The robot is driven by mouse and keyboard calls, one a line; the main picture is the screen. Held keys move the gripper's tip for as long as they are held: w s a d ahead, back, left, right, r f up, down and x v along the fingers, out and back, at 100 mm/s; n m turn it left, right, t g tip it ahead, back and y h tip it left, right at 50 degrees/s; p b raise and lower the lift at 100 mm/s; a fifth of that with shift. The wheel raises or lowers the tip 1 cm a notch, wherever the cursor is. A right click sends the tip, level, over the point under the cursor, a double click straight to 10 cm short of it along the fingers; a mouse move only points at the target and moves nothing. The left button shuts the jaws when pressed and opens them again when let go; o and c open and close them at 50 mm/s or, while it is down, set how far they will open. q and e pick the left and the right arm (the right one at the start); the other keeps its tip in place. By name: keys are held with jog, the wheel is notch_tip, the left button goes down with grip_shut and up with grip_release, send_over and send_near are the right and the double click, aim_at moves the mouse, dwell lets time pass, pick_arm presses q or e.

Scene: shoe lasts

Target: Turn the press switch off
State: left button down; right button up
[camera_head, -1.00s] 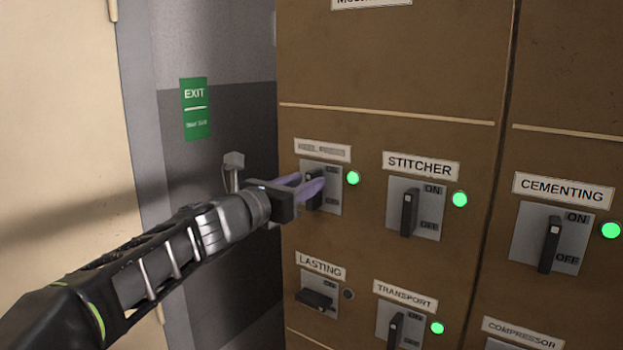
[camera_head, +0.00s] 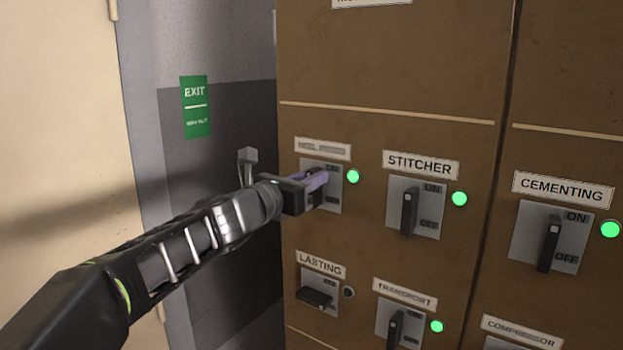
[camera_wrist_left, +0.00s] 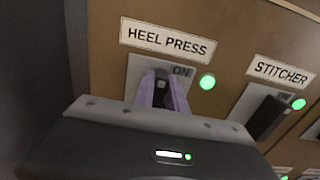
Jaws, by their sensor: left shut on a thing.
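The press switch is the one labelled HEEL PRESS (camera_wrist_left: 168,38) in the left wrist view. Its grey plate (camera_head: 334,203) is at the upper left of the panel in the head view. Its dark handle (camera_wrist_left: 161,90) stands upright towards ON, and its green lamp (camera_head: 353,177) is lit. My left gripper (camera_head: 318,184) is shut on this handle, with a purple finger on each side of it; the gripper body hides the handle's lower part. My right gripper is not in view.
The brown panel (camera_head: 400,60) carries neighbouring switches: STITCHER (camera_head: 409,212), CEMENTING (camera_head: 549,243) and TRANSPORT (camera_head: 395,329) have lit lamps. The LASTING handle (camera_head: 314,298) lies sideways with its lamp dark. A green EXIT sign (camera_head: 196,106) hangs on the grey wall at left.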

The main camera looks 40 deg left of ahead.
aim_at(331, 188)
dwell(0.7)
pick_arm(q)
jog(key=m+b, duration=0.3)
jog(key=m, duration=0.1)
jog(key=d+f+m+b, duration=0.1)
jog(key=m+b, duration=0.2)
jog(key=m, duration=0.2)
jog(key=d+f+m+b, duration=0.1)
jog(key=m+b, duration=0.3)
jog(key=m, duration=0.1)
jog(key=shift+d, duration=0.2)
jog(key=shift+f+m+b, duration=0.15)
jog(key=shift+m+b, duration=0.45)
jog(key=shift+m, duration=0.4)
jog(key=shift+f+m+b, duration=0.15)
jog(key=shift+m+b, duration=0.4)
jog(key=shift+m, duration=0.45)
jog(key=c, duration=1.4)
grip_release()
jog(key=shift+o, duration=0.2)
